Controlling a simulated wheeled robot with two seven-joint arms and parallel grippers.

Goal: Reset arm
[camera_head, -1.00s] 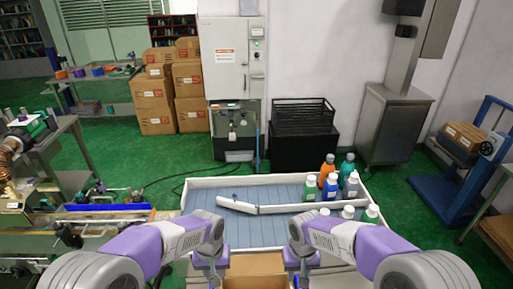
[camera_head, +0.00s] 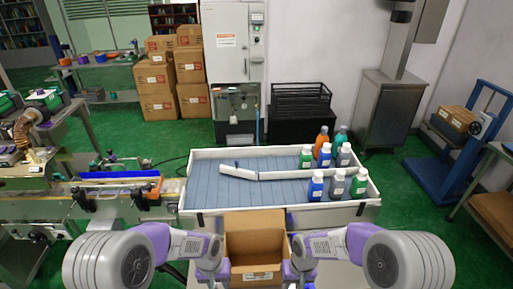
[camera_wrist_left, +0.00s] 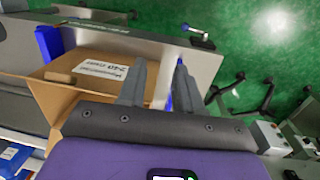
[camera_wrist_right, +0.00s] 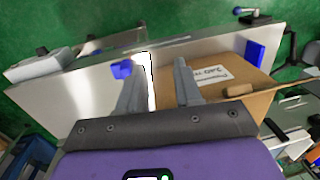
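My left gripper (camera_head: 214,276) and my right gripper (camera_head: 299,275) are low at the front, on either side of an open cardboard box (camera_head: 254,267). In the left wrist view the two fingers (camera_wrist_left: 160,82) stand apart with a gap and nothing held between them. The labelled box (camera_wrist_left: 70,72) is left of and behind them. In the right wrist view the fingers (camera_wrist_right: 158,88) are also apart and empty, with the box (camera_wrist_right: 213,85) to the right. In the head view the fingertips are small and partly hidden by my wrists.
A white-rimmed tray (camera_head: 190,188) with a blue-grey slatted floor lies ahead, split by a white divider (camera_head: 295,174). Several bottles (camera_head: 337,184) stand upright at its right end. A machine bench (camera_head: 103,200) is on the left. Green floor lies beyond on the right.

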